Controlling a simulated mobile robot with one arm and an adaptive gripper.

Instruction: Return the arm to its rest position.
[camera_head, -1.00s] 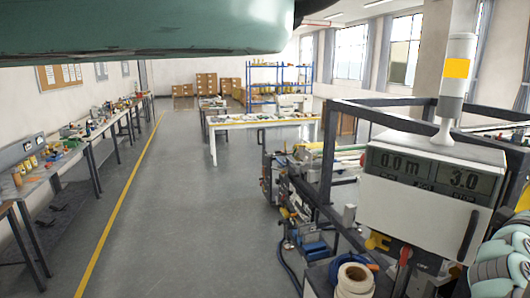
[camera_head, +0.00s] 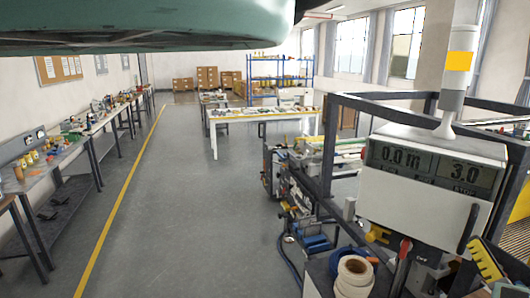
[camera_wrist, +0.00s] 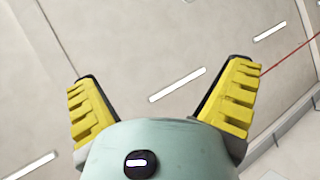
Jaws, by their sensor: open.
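My gripper (camera_wrist: 161,71) is open in the wrist view, its two yellow ridged fingers spread wide with nothing between them. Behind them the wrist view shows a pale ceiling with white strip lights, so the gripper points upward. In the head view, a yellow ridged finger of my gripper shows at the lower right edge, in front of the machine; the rest of the gripper is cut off by the frame. A mint-green part of my own body crosses the top left of the head view.
A machine with a white display box (camera_head: 430,185) and dark frame stands close on the right. A white tape roll (camera_head: 355,275) sits at its front. Workbenches (camera_head: 75,150) line the left wall. A white table (camera_head: 262,116) stands farther back. The grey floor (camera_head: 190,220) between is clear.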

